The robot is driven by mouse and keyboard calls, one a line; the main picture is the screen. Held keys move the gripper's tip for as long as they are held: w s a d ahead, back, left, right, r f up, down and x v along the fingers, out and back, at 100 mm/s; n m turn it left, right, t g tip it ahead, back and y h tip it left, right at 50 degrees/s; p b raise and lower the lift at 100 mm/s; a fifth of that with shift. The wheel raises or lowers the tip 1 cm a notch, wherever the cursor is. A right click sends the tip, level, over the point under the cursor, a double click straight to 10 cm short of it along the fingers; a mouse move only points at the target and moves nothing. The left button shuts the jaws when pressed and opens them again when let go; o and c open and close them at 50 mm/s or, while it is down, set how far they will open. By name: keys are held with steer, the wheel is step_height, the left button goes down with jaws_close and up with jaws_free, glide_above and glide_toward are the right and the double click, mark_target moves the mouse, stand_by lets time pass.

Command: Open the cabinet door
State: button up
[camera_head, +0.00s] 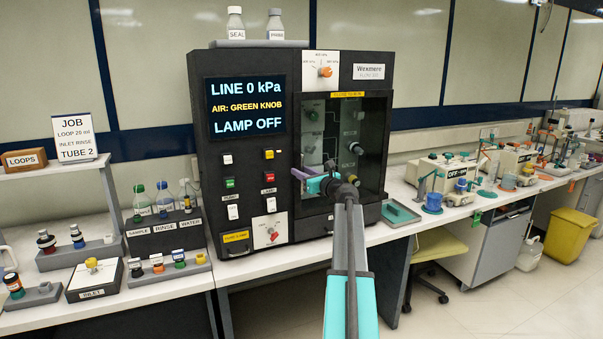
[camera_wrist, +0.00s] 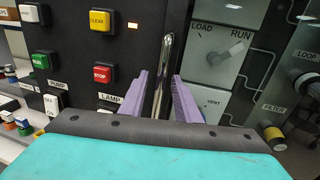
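The black cabinet (camera_head: 240,65) stands on the bench. Its glass door (camera_head: 345,130) on the right half looks closed, with valves and tubing visible behind it. The upright metal bar handle (camera_wrist: 164,70) shows in the wrist view, along the door's left edge. My gripper (camera_head: 300,174) is at that left edge. In the wrist view, its purple fingers (camera_wrist: 160,97) stand on either side of the handle's lower part, with a gap visible on each side. The fingers are open and do not appear to grip the bar. My gripper and arm hide part of the door's lower area.
Left of the handle are a yellow CLEAR button (camera_wrist: 103,21) and a red STOP button (camera_wrist: 105,73). A green tray (camera_head: 400,214) lies on the bench right of the cabinet. Bottles and racks crowd the left bench; a yellow chair (camera_head: 440,245) stands at right.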

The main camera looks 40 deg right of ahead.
jaws_close()
steer(key=shift+a, duration=0.25)
steer(key=shift+d, duration=0.2)
steer(key=shift+a, duration=0.15)
